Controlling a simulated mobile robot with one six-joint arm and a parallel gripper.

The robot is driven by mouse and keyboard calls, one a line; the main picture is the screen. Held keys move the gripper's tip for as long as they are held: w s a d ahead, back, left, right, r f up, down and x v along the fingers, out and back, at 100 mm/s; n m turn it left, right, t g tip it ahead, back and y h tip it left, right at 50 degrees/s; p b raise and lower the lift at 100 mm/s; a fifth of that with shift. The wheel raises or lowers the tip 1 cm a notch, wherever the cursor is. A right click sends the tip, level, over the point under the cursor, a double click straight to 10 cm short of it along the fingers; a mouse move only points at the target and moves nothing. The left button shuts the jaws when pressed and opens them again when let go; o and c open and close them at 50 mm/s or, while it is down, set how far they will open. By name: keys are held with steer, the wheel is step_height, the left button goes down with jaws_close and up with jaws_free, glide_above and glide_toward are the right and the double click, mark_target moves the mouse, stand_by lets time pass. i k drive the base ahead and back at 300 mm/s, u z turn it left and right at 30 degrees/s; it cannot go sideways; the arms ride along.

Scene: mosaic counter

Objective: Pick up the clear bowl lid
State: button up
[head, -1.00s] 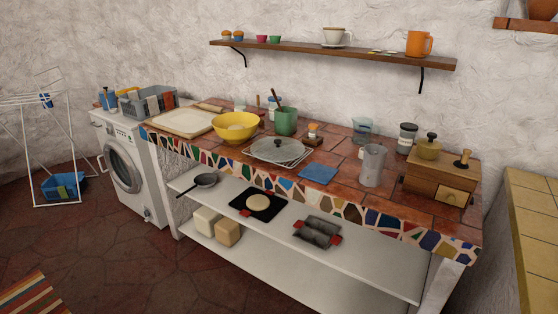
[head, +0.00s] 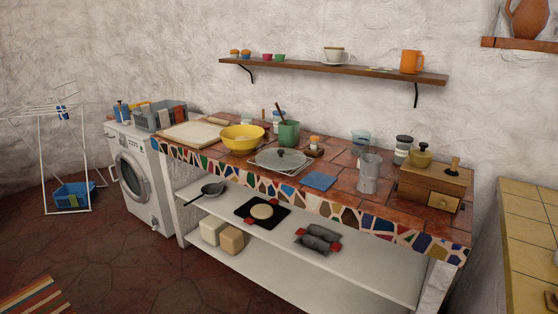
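A round clear lid (head: 280,158) with a dark knob lies on a pale, flat tray or board (head: 254,161) near the front edge of the mosaic counter. It sits to the right of the yellow bowl (head: 242,138) and in front of the green cup (head: 289,133) with a utensil in it. A blue square cloth or mat (head: 318,181) lies to its right. I cannot tell from here whether the lid is glass or plastic. My gripper is not in view.
The counter (head: 345,194) also holds a grey jug (head: 369,173), a wooden drawer box (head: 436,187) and a dark-lidded jar (head: 403,149). A washing machine (head: 142,175) stands at the left, a yellow-tiled surface (head: 526,225) at the right. Floor is open in front left.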

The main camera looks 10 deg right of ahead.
mark_target(277, 159)
steer(key=z, duration=1.3)
steer(key=k, duration=0.1)
steer(key=u, duration=2.75)
steer(key=i, duration=2.3)
steer(key=z, duration=0.3)
